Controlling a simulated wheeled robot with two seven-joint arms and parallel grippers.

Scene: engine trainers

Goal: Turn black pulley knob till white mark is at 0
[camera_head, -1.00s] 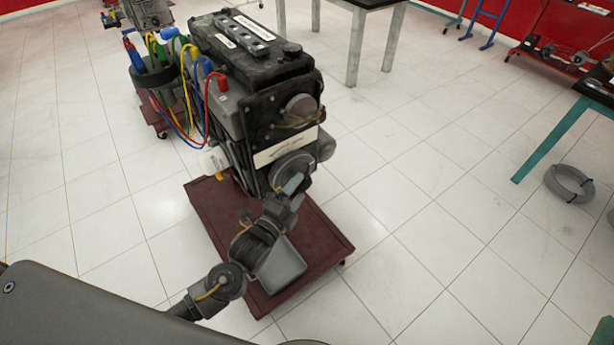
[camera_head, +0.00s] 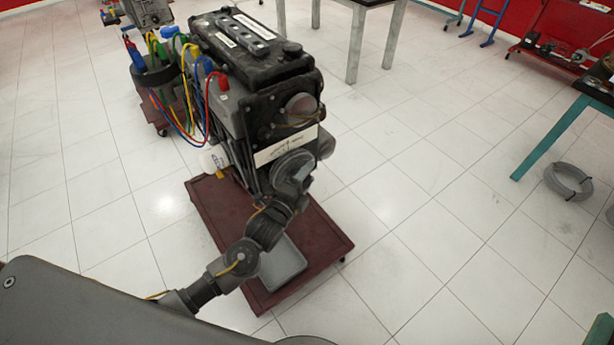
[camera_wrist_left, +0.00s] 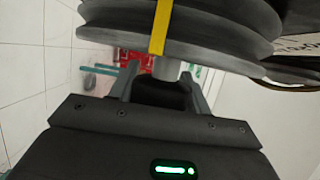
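The engine trainer (camera_head: 265,125) stands on a dark red wheeled base, with a round pulley (camera_head: 292,170) low on its front face. In the left wrist view the grooved dark pulley (camera_wrist_left: 190,40) fills the top, crossed by a yellow strip (camera_wrist_left: 160,27). A short grey shaft leads down from it to a black knob (camera_wrist_left: 163,94). My left gripper (camera_wrist_left: 160,82) has its fingers apart, one on each side of the knob; whether they press on it is unclear. In the head view the left gripper (camera_head: 290,187) is at the pulley. The white mark and the 0 cannot be made out. My right gripper is not in view.
The red base (camera_head: 222,205) extends under the engine, with a grey tray (camera_head: 282,268) on it below my left arm. Coloured cables (camera_head: 185,90) hang on the engine's left side. A hose coil (camera_head: 568,182) lies right. The tiled floor between is clear.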

